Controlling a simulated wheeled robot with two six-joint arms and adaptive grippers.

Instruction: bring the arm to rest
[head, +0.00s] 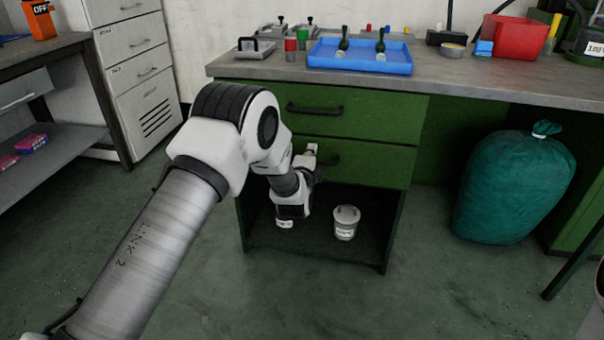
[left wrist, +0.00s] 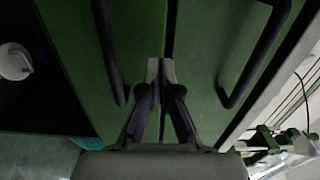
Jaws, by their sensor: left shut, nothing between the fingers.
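My left arm (head: 172,215) reaches in from the lower left and bends down at its elbow, in front of the green cabinet. My left gripper (left wrist: 160,72) is shut and empty in the left wrist view, its two fingertips together. It points at the seam between the two green drawers, with a black handle on either side; I cannot tell whether it touches them. In the head view the gripper (head: 316,166) is small and partly hidden by my own wrist, before the lower drawer. My right gripper is not in view.
The upper drawer (head: 335,108) and lower drawer (head: 375,163) look closed. A labelled pot (head: 346,222) stands in the open compartment below. The worktop (head: 455,80) holds a blue tray (head: 360,66) and a red bin (head: 516,38). A green sack (head: 512,185) stands right. The front floor is clear.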

